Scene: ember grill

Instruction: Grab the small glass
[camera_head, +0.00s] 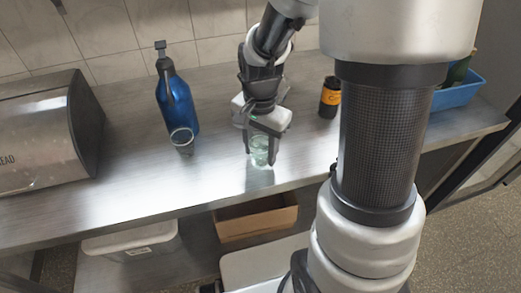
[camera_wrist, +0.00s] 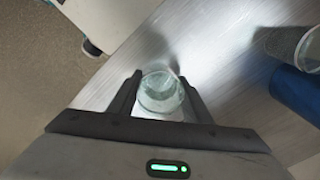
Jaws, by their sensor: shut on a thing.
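A small clear glass (camera_head: 260,151) with a greenish tint stands near the front part of the steel counter. My gripper (camera_head: 262,153) points down over it, with one finger on each side of the glass. The wrist view shows the glass (camera_wrist: 161,92) from above, between the two dark fingers of my gripper (camera_wrist: 160,95), which are shut on it. In the head view the fingers hide parts of the glass's sides. I cannot tell whether its base touches the counter.
Another clear glass (camera_head: 182,141) and a blue bottle (camera_head: 178,98) stand to the left. A metal bread box (camera_head: 40,135) is at far left. A dark jar with an orange label (camera_head: 330,97) and a blue bin (camera_head: 459,92) are to the right. The counter's front middle is clear.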

